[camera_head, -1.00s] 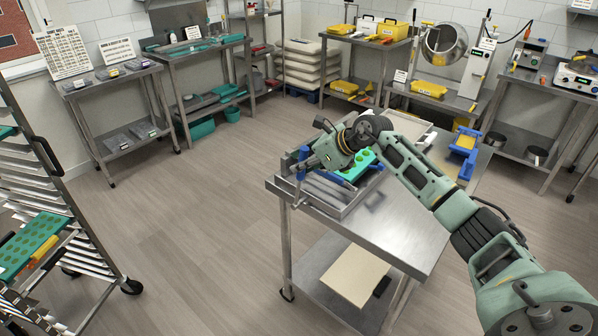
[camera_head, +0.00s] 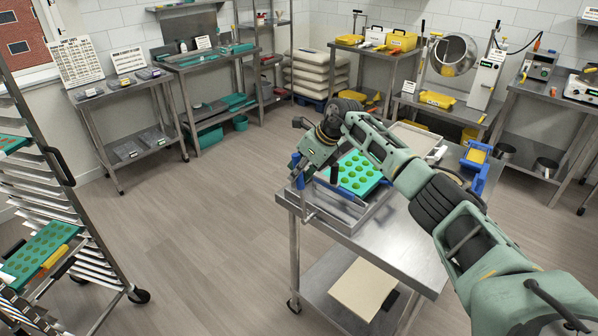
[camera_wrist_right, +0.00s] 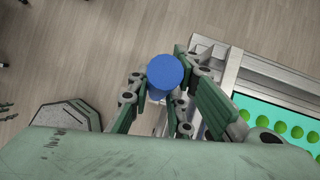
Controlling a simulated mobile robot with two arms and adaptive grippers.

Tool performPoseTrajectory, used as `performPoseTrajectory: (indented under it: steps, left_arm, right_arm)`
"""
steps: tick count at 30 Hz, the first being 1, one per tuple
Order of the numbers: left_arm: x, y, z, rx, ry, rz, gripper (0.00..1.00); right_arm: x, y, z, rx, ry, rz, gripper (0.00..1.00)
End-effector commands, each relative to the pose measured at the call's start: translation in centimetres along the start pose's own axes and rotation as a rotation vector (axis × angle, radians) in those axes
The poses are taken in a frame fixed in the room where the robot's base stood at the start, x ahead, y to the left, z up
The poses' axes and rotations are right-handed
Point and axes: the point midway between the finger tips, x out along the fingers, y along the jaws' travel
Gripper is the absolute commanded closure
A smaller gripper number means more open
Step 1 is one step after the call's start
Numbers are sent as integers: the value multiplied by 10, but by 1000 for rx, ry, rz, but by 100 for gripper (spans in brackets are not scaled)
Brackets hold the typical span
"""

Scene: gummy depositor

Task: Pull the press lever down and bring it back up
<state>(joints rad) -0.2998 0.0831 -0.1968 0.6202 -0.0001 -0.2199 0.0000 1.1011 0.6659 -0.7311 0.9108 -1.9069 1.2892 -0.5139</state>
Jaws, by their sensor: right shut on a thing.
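The press lever's round blue knob (camera_wrist_right: 165,74) shows between the fingers in the right wrist view. My right gripper (camera_wrist_right: 160,98) is shut on this lever handle. In the head view my right gripper (camera_head: 302,172) is at the left end of the press on the steel table. The gripper hides most of the lever there, with only bits of blue showing beside it. A green mould with round cavities (camera_head: 360,174) lies in the press frame, to the right of the gripper. It also shows at the right edge of the wrist view (camera_wrist_right: 280,122). My left gripper is out of view.
The steel table (camera_head: 395,240) carries the press and has bare top at its front right. A blue and yellow device (camera_head: 475,165) stands at its right end. A rack with trays (camera_head: 60,220) stands at the left. The floor between is clear.

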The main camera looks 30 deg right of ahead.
Motion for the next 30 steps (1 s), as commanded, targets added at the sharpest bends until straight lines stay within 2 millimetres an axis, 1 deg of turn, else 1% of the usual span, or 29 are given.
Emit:
performPoseTrajectory:
  steps: [5, 6, 12, 20, 23, 26, 30]
  left_arm:
    - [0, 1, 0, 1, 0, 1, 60]
    - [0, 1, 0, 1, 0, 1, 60]
    - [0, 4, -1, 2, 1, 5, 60]
    - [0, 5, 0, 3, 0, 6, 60]
    - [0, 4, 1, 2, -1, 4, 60]
    - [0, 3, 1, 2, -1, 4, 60]
    - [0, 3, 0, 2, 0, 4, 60]
  right_arm:
    - [1, 1, 0, 4, 0, 2, 100]
    - [1, 1, 0, 4, 0, 2, 80]
    - [0, 1, 0, 3, 0, 1, 62]
    - [0, 0, 0, 2, 0, 0, 62]
    - [-3, 0, 0, 1, 0, -1, 62]
    - [-14, -1, 0, 1, -2, -3, 62]
    - [-41, -2, 0, 0, -2, -4, 62]
